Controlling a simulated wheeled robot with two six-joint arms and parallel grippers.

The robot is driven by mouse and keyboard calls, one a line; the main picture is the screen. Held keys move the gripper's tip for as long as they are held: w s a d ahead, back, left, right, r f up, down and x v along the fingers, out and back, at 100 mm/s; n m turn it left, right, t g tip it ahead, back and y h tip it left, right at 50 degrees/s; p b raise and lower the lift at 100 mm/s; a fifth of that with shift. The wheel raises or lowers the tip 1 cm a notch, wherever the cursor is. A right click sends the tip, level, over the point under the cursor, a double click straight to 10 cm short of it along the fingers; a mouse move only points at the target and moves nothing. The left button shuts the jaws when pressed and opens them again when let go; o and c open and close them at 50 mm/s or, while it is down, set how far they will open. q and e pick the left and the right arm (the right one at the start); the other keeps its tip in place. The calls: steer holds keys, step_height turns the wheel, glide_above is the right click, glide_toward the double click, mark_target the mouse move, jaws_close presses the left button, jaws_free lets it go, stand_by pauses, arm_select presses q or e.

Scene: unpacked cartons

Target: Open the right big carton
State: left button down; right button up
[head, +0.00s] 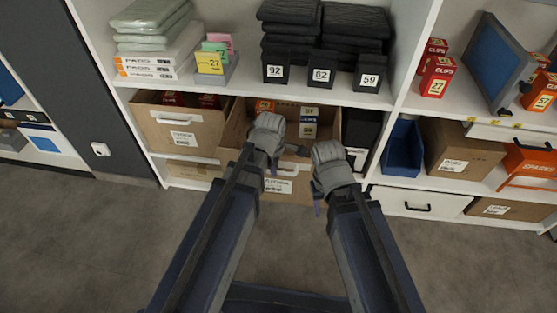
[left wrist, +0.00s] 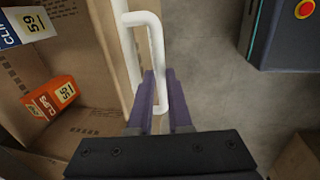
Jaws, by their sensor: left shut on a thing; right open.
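The right big carton (head: 232,135) is a brown open-topped box in the lower shelf bay, standing out from the shelf front. Small boxes lie inside it. In the left wrist view its cardboard wall (left wrist: 85,75) stands beside a white bar handle (left wrist: 150,22). My left gripper (left wrist: 160,88) has its purple fingers shut on this handle; in the head view its wrist covers its fingers. My right gripper (head: 317,205) is open and empty, at the carton's front right, partly hidden by its own wrist.
The left big carton (head: 165,125) stands to the left. A dark box (head: 362,130) and a blue bin (head: 403,145) stand to the right. The shelf board (head: 385,98) runs above the bay. The grey floor in front is clear.

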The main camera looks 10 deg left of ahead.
arm_select(q)
steer(key=shift+s, duration=2.1)
steer(key=c, duration=0.8)
jaws_free()
steer(key=shift+w, duration=0.1)
steer(key=shift+c, duration=0.2)
steer(key=shift+r, duration=0.1)
step_height(320, 180, up, 8)
steer(key=s+p, duration=0.1)
steer(key=p, duration=0.6)
steer(key=shift+s+f+p, duration=0.25)
steer(key=shift+p, duration=0.1)
